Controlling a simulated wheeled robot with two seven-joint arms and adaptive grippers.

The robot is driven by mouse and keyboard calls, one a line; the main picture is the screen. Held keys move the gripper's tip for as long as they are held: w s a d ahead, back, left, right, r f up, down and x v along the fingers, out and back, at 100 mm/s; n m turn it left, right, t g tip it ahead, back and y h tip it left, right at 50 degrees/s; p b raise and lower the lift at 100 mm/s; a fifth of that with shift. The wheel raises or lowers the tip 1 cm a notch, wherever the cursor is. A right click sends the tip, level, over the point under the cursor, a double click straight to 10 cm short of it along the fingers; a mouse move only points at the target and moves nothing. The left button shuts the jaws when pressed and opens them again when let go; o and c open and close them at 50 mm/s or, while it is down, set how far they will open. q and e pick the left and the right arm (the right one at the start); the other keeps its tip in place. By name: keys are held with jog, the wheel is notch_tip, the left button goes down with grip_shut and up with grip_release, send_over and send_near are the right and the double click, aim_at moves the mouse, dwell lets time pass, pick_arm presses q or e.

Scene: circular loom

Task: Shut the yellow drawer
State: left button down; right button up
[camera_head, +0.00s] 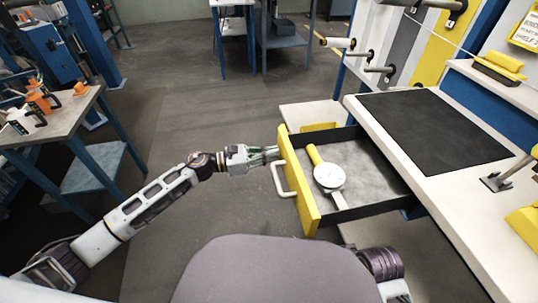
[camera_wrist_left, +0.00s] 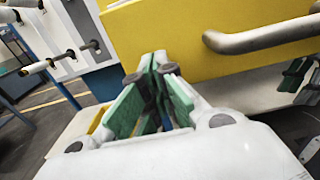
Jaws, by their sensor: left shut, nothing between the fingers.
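The yellow drawer (camera_head: 299,189) stands pulled out from under the white workbench at the right, its open inside showing. A pale bar handle (camera_head: 280,178) is on its yellow front. A tool with a yellow grip and a round white head (camera_head: 328,177) lies in the drawer. My left gripper (camera_head: 277,153) is shut and empty at the front's outer face, near its far end and beyond the handle. In the left wrist view the shut fingers (camera_wrist_left: 158,62) point at the yellow front (camera_wrist_left: 200,35), with the handle (camera_wrist_left: 262,38) to the right. I cannot tell whether they touch.
The workbench (camera_head: 440,180) with a dark mat (camera_head: 433,128) is at the right. A side table (camera_head: 55,128) with orange and white tools is at the left. The floor (camera_head: 180,120) between them is clear.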

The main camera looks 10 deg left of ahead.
pick_arm(q)
jog(key=b, duration=0.2)
send_near(349, 145)
jog(key=b+x, duration=0.1)
jog(key=x, duration=0.2)
jog(key=r+b+x, duration=0.1)
jog(key=x, duration=0.2)
jog(key=b+x, duration=0.1)
jog(key=x, duration=0.1)
jog(key=shift+d+r, duration=0.3)
jog(key=shift+d, duration=0.1)
jog(key=shift+w+d, duration=0.15)
jog(key=shift+d, duration=0.4)
jog(key=shift+r, duration=0.1)
pick_arm(e)
jog(key=w+a+f+t+y, duration=0.1)
jog(key=a+f+t, duration=0.1)
jog(key=f, duration=0.9)
jog(key=shift+w+a+m+y, duration=0.25)
jog(key=shift+a+m+y, duration=0.15)
jog(key=shift+a, duration=0.35)
pick_arm(q)
jog(key=shift+r, duration=0.1)
